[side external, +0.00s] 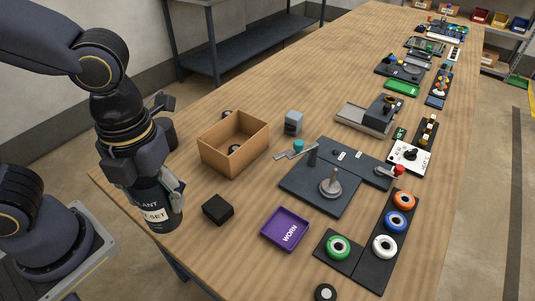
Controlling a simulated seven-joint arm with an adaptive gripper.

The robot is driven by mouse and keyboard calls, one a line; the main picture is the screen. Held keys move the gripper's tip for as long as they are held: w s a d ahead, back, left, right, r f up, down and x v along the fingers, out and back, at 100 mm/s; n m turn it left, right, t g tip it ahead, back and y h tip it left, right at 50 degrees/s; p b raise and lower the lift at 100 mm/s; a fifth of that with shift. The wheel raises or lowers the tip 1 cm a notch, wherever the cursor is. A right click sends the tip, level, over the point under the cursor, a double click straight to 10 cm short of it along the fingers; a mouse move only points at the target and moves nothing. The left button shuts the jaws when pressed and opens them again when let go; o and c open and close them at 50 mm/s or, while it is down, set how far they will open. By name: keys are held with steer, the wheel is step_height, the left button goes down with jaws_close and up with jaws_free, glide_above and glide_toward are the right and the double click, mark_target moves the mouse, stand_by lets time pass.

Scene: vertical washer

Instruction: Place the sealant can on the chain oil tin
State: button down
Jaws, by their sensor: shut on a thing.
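The sealant can (158,214) is a dark cylinder with a white label, partly readable as "LANT" and "SET", at the left front edge of the table. My gripper (158,188) points down and is shut around the can's upper part. One finger shows on the can's right side; the other is mostly hidden. The can looks close to upright; I cannot tell whether its base touches the tabletop. I cannot make out a chain oil tin in this view; my gripper and the can hide the table behind them.
An open cardboard box (233,143) stands right of my gripper, with a black block (218,209) in front. A purple "WORN" tray (285,229), a dark plate with an upright post (318,192) and a rack of coloured rings (387,240) lie farther right. Bare wood separates them.

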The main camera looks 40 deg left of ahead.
steer(key=w+a+r+n, duration=0.2)
steer(key=w+a+n, duration=0.25)
steer(key=a, duration=0.25)
steer(key=w+a+r+n, duration=0.3)
steer(key=w+a+n, duration=0.15)
steer(key=a, duration=0.25)
steer(key=s+a+n, duration=0.1)
steer(key=a+n, duration=0.4)
steer(key=a, duration=0.8)
glide_above(167, 123)
steer(key=s+a, duration=0.1)
steer(key=s, duration=0.1)
steer(key=f, duration=1.2)
steer(key=shift+w+a+f, duration=0.1)
steer(key=shift+w+a, duration=0.1)
